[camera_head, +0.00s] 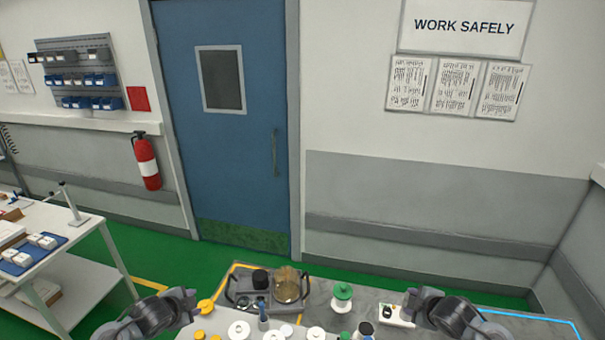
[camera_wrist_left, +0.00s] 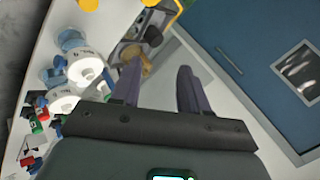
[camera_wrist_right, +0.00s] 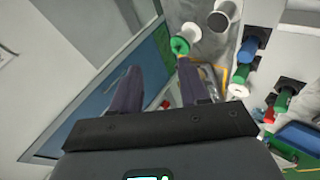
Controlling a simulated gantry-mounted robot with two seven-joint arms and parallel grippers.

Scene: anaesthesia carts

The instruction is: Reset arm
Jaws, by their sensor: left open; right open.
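My left gripper (camera_wrist_left: 157,75) is open in the left wrist view, with nothing between its two dark fingers. My right gripper (camera_wrist_right: 160,75) is open and empty in the right wrist view. In the head view my two arms show at the bottom left and bottom right, one on each side of the work surface; I cannot make out the fingertips there. Neither gripper visibly touches anything.
The work surface (camera_head: 378,300) holds a dark-handled tray (camera_head: 231,291), an amber jar (camera_head: 287,290), a green-and-white container (camera_head: 342,298) and several white-topped items. A white side table (camera_head: 70,240) stands left. Behind are a blue door (camera_head: 225,150) and a fire extinguisher (camera_head: 147,162).

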